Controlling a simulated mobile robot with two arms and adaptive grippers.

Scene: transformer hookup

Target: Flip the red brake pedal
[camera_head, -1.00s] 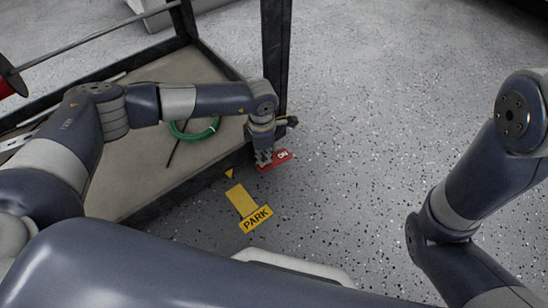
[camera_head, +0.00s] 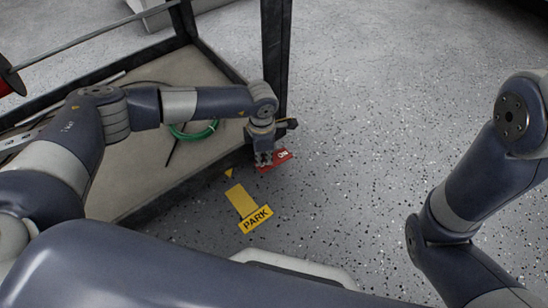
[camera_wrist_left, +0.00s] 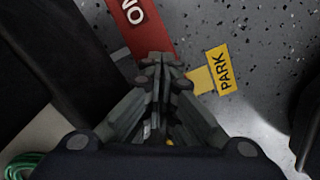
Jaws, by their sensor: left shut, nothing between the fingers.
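The red brake pedal (camera_head: 281,156), with white "ON" lettering, sticks out beside the cart's corner post in the head view. It also shows in the left wrist view (camera_wrist_left: 150,38), running away from the fingertips. My left gripper (camera_head: 264,160) points down at the pedal's near left end. In the left wrist view its fingers (camera_wrist_left: 162,66) are shut with nothing between them and overlap the pedal's near end. I cannot tell whether they touch it. Only part of my right arm shows at the right, and its gripper is out of view.
The cart shelf (camera_head: 130,190) holds a green cable coil (camera_head: 194,133). A dark post (camera_head: 275,50) rises behind the gripper. Speckled floor (camera_head: 400,110) is open to the right.

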